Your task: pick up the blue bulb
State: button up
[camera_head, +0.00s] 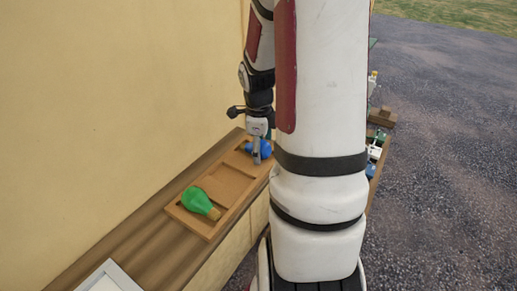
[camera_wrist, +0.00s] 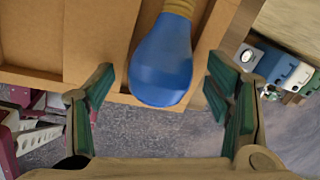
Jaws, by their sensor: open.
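The blue bulb (camera_wrist: 161,62) lies in a compartment of the wooden tray (camera_wrist: 30,76), its yellowish base towards the top of the wrist view. My gripper (camera_wrist: 160,95) is open, with one green-padded finger on each side of the bulb's round end. I see gaps between both fingers and the bulb. In the head view the blue bulb (camera_head: 264,149) is at the far end of the tray (camera_head: 208,234), partly hidden by my gripper (camera_head: 257,158) and arm.
A green bulb (camera_head: 199,201) lies in the tray's near compartment; the middle one looks empty. The tray rests on a wooden counter (camera_head: 150,240) along a cream wall (camera_head: 110,110). A white-framed panel (camera_head: 110,277) lies nearer. Small items stand at right, partly behind my arm.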

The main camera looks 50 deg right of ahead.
jog(key=c, duration=1)
jog(key=shift+o, duration=0.2)
jog(key=shift+r, duration=0.15)
jog(key=shift+r, duration=0.3)
notch_tip(320, 180, up, 3)
jog(key=shift+r+p, duration=0.1)
jog(key=shift+p, duration=0.3)
jog(key=s+a+r+p, duration=0.1)
jog(key=s+a+p, duration=0.4)
jog(key=s+a, duration=0.6)
jog(key=shift+s+p, duration=0.3)
jog(key=shift+s, duration=0.1)
